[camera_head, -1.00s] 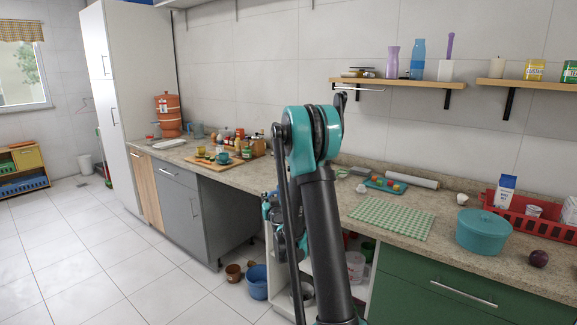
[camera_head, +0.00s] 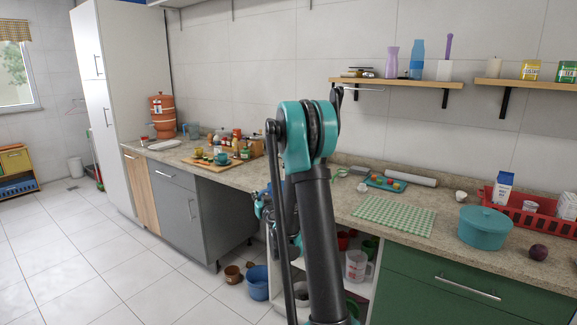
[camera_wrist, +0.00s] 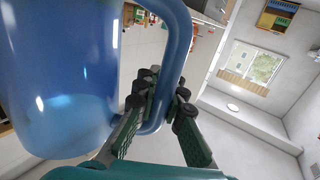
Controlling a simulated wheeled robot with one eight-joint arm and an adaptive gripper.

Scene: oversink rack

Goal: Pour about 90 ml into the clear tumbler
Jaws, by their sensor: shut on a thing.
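In the wrist view my gripper (camera_wrist: 164,98) is shut on the handle of a glossy, translucent blue jug (camera_wrist: 65,85). The jug fills the left of that view, and its rim and contents are out of sight. In the head view my arm hides most of my gripper and the jug. I cannot pick out the clear tumbler with certainty. Small, glass-like vessels (camera_head: 193,132) stand on the far left counter beside an orange dispenser (camera_head: 162,115), too small to tell apart.
A wooden board (camera_head: 215,163) with cups and several bottles lies on the left counter. To the right are a green checked cloth (camera_head: 393,216), a teal pot (camera_head: 485,227) and a red basket (camera_head: 535,223). A blue bucket (camera_head: 258,283) stands on the floor.

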